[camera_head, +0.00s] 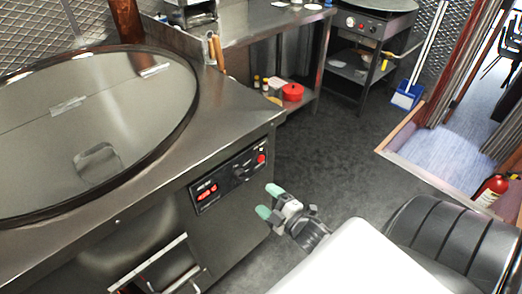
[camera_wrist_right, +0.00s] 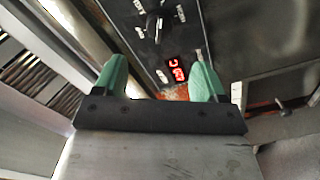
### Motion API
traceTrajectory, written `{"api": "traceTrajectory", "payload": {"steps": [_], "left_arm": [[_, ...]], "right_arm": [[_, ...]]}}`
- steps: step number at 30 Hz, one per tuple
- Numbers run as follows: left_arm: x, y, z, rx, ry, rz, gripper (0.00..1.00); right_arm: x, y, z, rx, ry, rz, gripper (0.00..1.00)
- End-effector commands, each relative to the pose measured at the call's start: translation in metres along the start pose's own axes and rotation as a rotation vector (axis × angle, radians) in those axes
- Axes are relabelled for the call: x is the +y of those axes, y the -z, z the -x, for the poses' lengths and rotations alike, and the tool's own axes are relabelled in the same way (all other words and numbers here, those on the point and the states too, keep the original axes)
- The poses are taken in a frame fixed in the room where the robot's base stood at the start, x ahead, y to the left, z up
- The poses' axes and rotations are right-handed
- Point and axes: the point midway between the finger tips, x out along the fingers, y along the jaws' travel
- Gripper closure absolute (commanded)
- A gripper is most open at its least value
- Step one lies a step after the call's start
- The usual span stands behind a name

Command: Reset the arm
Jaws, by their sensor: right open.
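My right gripper (camera_head: 269,201) has green fingertips and hangs in front of the steel tandoor counter, by its control panel (camera_head: 228,180). In the right wrist view, the same gripper (camera_wrist_right: 160,82) has its two green fingers spread apart with nothing held between them. The control panel (camera_wrist_right: 163,35) shows beyond the fingers there, with a black knob and red lit digits. My left gripper is not in view.
The counter (camera_head: 235,112) holds a large round lid (camera_head: 150,105). A shelf unit at the back carries a red pot (camera_head: 292,92). The dark floor (camera_head: 350,150) between is clear.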

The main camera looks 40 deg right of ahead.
Motion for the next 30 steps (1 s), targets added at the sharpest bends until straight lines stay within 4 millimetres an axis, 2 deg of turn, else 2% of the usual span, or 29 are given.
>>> {"api": "traceTrajectory", "payload": {"steps": [16, 19, 20, 23, 26, 27, 30], "left_arm": [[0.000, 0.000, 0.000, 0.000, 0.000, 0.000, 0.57], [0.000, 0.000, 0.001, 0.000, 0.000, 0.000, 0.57], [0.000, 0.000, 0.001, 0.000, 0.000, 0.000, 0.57], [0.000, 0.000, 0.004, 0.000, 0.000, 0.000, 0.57], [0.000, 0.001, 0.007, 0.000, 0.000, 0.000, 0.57], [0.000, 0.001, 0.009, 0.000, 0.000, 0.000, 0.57], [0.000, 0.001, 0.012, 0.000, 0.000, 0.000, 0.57]], "right_arm": [[-0.001, 0.000, 0.001, -0.001, 0.001, -0.001, 0.29], [-0.011, -0.006, 0.003, -0.025, 0.024, -0.025, 0.29], [-0.018, -0.009, 0.004, -0.041, 0.040, -0.042, 0.29], [-0.059, -0.029, 0.017, -0.136, 0.128, -0.133, 0.29], [-0.121, -0.053, 0.043, -0.284, 0.255, -0.265, 0.29], [-0.147, -0.061, 0.058, -0.351, 0.311, -0.319, 0.29], [-0.209, -0.076, 0.100, -0.524, 0.440, -0.445, 0.29]]}}
